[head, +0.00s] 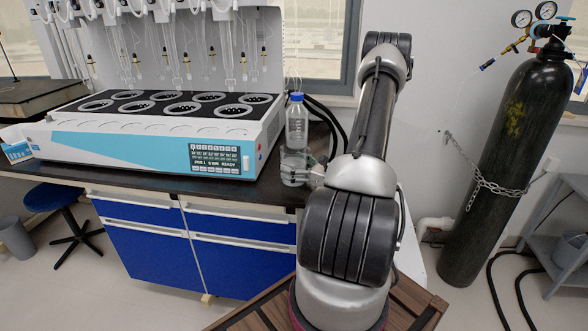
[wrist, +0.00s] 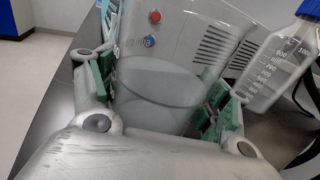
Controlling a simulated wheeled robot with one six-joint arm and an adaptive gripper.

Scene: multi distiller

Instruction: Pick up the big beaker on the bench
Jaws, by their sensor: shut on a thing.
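The big beaker (head: 293,163) is clear glass and stands upright at the right end of the dark bench (head: 262,192). In the wrist view the beaker (wrist: 160,88) fills the middle, with a line like a liquid level or rim across its lower part. My gripper (wrist: 163,100) has its green-padded fingers on both sides of the beaker and is shut on it. In the head view my gripper (head: 305,174) reaches the beaker from the right. I cannot tell whether the beaker's base touches the bench.
A blue-capped bottle (head: 296,122) stands close behind the beaker; in the wrist view the bottle (wrist: 283,68) is to its right. The white and blue distiller (head: 160,145) is just to the left. A chained black gas cylinder (head: 505,150) stands at the right wall.

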